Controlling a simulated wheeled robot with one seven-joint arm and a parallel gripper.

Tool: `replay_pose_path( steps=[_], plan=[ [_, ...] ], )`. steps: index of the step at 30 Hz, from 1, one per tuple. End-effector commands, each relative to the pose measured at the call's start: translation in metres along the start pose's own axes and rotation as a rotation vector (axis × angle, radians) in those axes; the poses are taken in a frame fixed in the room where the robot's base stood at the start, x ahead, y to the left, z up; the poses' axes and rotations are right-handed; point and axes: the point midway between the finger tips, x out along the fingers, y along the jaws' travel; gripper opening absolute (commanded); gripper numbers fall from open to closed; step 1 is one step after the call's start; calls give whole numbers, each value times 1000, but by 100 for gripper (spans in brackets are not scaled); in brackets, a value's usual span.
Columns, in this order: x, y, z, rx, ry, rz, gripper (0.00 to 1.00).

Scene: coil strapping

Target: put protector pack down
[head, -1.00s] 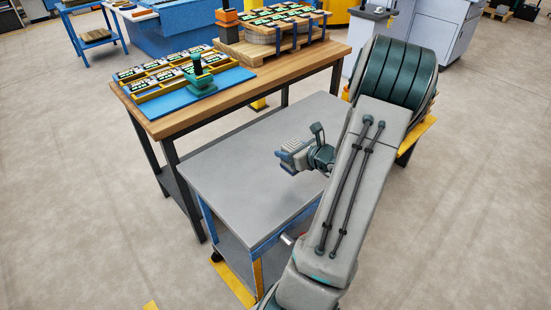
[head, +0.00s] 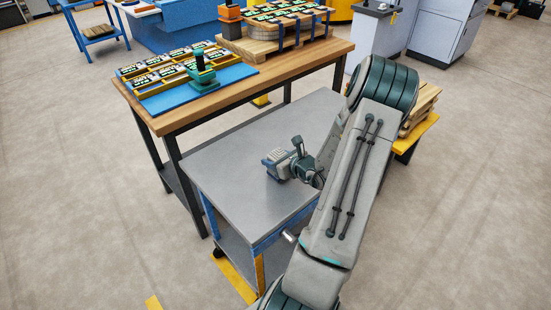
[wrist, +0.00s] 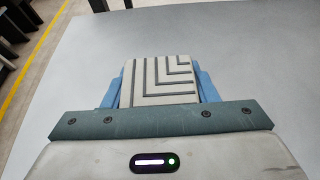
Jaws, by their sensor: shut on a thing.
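My gripper (head: 275,164) is low over the grey top of the trolley (head: 225,170), near its middle. In the wrist view its two blue fingers (wrist: 160,88) are shut on the protector pack (wrist: 158,78), a pale flat block with dark nested corner lines. One finger lies along each side of the pack. The pack's near end is hidden behind the gripper body. I cannot tell whether its underside touches the trolley top. In the head view the pack is small and hard to make out from the gripper.
The trolley top around the gripper is bare. Behind it stands a wooden workbench (head: 165,122) with a blue mat (head: 238,73), yellow racks of cards, a green hand tool (head: 201,75) and a loaded pallet (head: 255,48). A yellow-edged stand with timber (head: 425,100) is at right.

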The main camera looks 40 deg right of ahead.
Motion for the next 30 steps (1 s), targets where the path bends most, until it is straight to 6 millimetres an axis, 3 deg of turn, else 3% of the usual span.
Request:
replay_pose_path(
  steps=[5,6,8,9,20,23,30],
  plan=[
    [2,0,-4,-1,-1,1,24],
    [2,0,-4,0,0,1,55],
    [1,0,-3,0,0,1,72],
    [1,0,-3,0,0,1,74],
    [-1,0,2,1,0,0,74],
    [-14,-1,0,0,2,-3,74],
    [-68,-1,0,-1,1,-4,74]
  ],
)
